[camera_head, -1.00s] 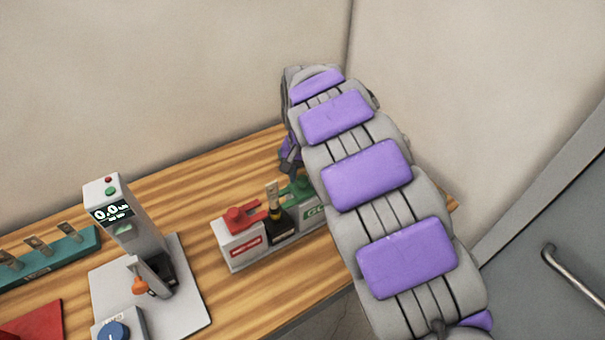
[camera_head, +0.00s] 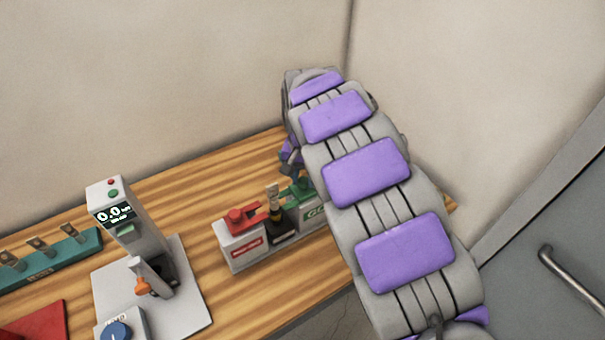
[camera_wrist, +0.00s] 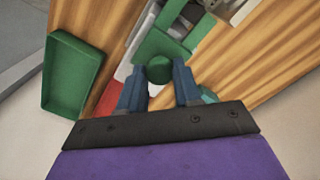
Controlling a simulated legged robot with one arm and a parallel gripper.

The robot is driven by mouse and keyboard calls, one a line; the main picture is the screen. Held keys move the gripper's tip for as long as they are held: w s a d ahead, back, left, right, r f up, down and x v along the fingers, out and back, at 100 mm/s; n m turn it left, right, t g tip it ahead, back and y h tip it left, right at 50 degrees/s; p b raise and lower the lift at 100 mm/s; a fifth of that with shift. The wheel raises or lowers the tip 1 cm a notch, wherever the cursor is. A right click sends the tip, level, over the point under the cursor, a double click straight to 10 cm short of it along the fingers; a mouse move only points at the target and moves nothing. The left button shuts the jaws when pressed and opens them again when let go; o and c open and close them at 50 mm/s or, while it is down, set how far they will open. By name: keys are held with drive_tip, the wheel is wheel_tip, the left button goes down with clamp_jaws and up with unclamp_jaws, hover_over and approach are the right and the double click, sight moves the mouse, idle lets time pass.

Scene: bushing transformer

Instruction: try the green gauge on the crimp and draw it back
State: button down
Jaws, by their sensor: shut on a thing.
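The green gauge (camera_head: 299,190) sits at the GO end of the gauge stand (camera_head: 242,258), beside my arm. In the wrist view my gripper (camera_wrist: 160,84) has its two blue fingers shut on the round green knob of the green gauge (camera_wrist: 159,68). The crimp (camera_head: 273,197) stands upright in a black holder (camera_head: 281,231) at the middle of the stand, left of the green gauge. The red gauge (camera_head: 243,217) rests on the stand's left block. Whether the green gauge touches the crimp cannot be told.
A press with a 0.0 display (camera_head: 130,220) stands on a grey plate left of the stand. A teal rack (camera_head: 45,262) and a red tray (camera_head: 38,322) lie farther left. An empty green tray (camera_wrist: 72,75) shows in the wrist view. Walls close in behind the table.

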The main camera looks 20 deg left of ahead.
sight(302, 179)
drive_tip(key=c, duration=0.8)
unclamp_jaws()
drive_tip(key=shift+a, duration=0.15)
drive_tip(key=shift+r, duration=0.15)
wheel_tip(302, 179, up, 17)
drive_tip(key=shift+f+p, duration=0.1)
drive_tip(key=shift+p, duration=1.05)
